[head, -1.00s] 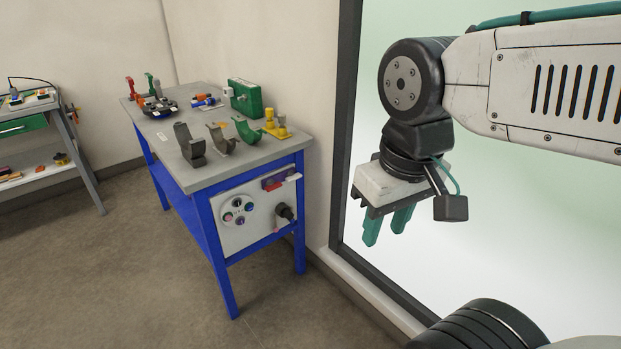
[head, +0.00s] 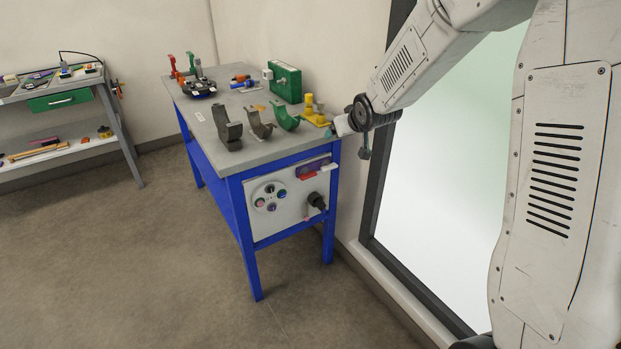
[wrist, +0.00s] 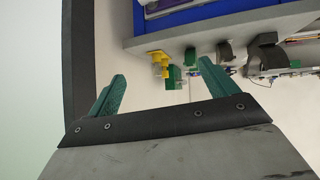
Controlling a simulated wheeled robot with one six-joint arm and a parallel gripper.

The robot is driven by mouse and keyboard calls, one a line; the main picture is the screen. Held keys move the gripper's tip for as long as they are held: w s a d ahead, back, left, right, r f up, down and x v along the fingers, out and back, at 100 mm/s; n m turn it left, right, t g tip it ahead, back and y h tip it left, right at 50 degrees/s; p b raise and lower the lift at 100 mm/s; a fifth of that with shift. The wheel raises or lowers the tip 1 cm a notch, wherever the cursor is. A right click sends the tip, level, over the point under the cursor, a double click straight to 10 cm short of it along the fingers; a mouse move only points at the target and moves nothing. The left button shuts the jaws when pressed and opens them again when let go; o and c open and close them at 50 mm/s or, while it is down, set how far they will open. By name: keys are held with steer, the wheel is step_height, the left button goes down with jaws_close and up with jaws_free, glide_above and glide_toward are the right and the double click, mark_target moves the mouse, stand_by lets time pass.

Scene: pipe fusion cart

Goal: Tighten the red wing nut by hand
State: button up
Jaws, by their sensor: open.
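The blue-legged cart (head: 262,158) with a grey top stands in the middle of the head view. I cannot single out a red wing nut for sure. A red upright part (head: 173,64) stands at the cart's far left corner, beside a dark round fixture (head: 199,88). My gripper (wrist: 161,82) is open and empty in the wrist view, its two teal fingers apart. In the head view it is by the cart's right end, near the yellow part (head: 316,112), mostly hidden by my wrist. The wrist view shows the cart upside down beyond the fingers.
Grey and green curved saddles (head: 229,124) line the cart's near side, with a green box (head: 284,84) behind. A control panel (head: 278,203) hangs on the end. A second bench (head: 58,130) stands left. A dark-framed glass pane (head: 450,170) is at right. Floor in front is clear.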

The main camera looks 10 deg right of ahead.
mark_target(310, 177)
steer(key=w+a+f+n+t+y, duration=0.15)
steer(key=w+f+t, duration=0.25)
steer(key=w+f, duration=0.85)
step_height(310, 177, down, 15)
steer(key=s+a+t+y, duration=0.2)
steer(key=t+y, duration=0.1)
steer(key=y, duration=0.1)
steer(key=shift+n, duration=0.25)
steer(key=x, duration=0.7)
steer(key=shift+w+a+f, duration=0.1)
steer(key=shift+a+f, duration=0.05)
steer(key=shift+f, duration=0.05)
steer(key=c, duration=1)
